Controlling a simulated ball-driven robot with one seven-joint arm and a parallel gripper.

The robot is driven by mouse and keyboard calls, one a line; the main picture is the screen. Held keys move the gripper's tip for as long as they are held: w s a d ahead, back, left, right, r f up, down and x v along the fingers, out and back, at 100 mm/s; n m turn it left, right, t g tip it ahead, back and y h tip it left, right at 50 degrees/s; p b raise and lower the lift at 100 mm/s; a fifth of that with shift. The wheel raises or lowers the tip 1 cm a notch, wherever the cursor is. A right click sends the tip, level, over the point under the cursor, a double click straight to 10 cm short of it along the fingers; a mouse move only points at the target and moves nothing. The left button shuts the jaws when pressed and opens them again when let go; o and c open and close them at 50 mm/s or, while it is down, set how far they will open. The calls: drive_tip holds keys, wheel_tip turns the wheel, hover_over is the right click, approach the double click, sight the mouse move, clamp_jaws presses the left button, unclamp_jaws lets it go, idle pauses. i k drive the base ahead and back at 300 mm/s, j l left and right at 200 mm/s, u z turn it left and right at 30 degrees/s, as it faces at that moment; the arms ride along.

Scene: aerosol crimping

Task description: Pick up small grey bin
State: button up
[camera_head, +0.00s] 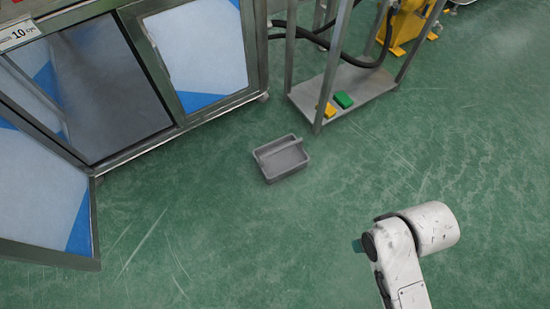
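The small grey bin (283,160) stands upright on the green floor near the middle of the view. It is open at the top and looks empty, with a bar or handle along its far side. Part of my white arm shows at the lower right, apart from the bin and to its right. My gripper cannot be made out, so I cannot see its fingers.
A metal-framed cabinet (180,125) with an open door (45,205) stands at the left. A metal rack (345,95) behind the bin holds a green block (343,99) and a yellow block (327,110) on its low shelf. The floor (240,245) in front of the bin is clear.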

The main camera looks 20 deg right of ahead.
sight(276, 160)
drive_tip(key=i+j, duration=0.1)
drive_tip(key=i, duration=0.5)
drive_tip(key=i+j+z, duration=0.1)
drive_tip(key=i, duration=0.5)
